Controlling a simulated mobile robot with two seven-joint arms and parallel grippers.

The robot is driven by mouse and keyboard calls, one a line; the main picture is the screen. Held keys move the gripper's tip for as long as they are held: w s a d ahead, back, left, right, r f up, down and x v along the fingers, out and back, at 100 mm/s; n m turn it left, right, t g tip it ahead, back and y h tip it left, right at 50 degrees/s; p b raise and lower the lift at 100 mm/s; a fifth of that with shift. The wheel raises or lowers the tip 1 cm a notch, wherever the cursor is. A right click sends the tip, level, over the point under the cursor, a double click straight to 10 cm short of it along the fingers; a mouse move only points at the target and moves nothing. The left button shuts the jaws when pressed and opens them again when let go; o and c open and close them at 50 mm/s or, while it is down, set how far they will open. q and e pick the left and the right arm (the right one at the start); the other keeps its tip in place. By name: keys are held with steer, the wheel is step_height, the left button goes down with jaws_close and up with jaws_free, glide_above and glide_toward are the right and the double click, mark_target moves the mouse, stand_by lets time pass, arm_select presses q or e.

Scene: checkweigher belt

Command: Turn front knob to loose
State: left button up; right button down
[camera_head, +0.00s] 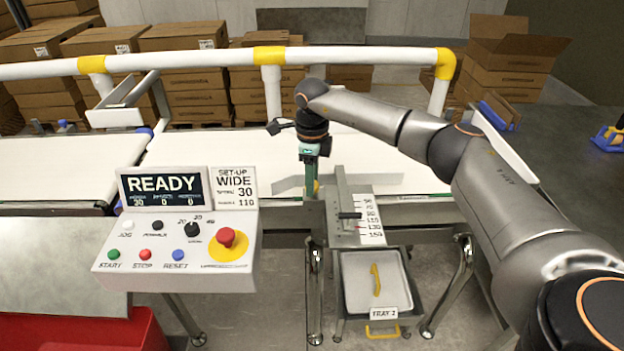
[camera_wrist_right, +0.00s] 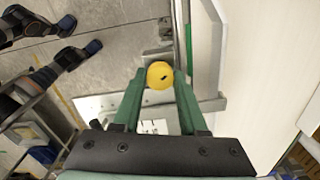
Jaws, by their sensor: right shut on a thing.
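The front knob is a round yellow knob (camera_wrist_right: 160,74) with a small dark mark on its face. In the right wrist view it sits between the green fingertips of my right gripper (camera_wrist_right: 159,80), which are shut on its two sides. In the head view my right gripper (camera_head: 313,174) points down at the belt's front edge, and only a sliver of yellow (camera_head: 317,187) shows by its tips. I cannot read from the mark whether the knob is tight or loose. My left gripper is in neither view.
The guide plate with a scale (camera_head: 366,222) and small black lever lies right of the gripper. The control panel (camera_head: 180,245) with a red stop button (camera_head: 226,237) stands left. A white rail (camera_head: 200,62) runs behind the belt.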

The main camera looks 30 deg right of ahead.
steer(key=shift+c, duration=2.2)
jaws_free()
steer(key=shift+r, duration=0.1)
step_height(320, 180, up, 12)
steer(key=b, duration=0.1)
steer(key=shift+r, duration=0.2)
